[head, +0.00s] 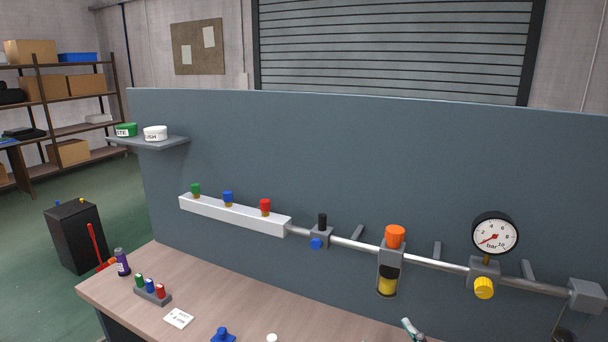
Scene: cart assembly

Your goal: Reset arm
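Neither of my grippers shows in the head view, and no part of my arms can be made out for sure. The workbench (215,285) lies at the bottom, in front of a blue-grey panel (330,140). A small dark item (564,335) at the bottom right edge is cut off, and I cannot tell what it is.
A pipe (350,243) on the panel carries a white manifold (235,217), an orange-topped unit (395,237) and a gauge (495,234). A rack of coloured pegs (152,292), a purple bottle (122,262) and a white card (179,318) are on the bench. Tubs sit on a shelf (148,143).

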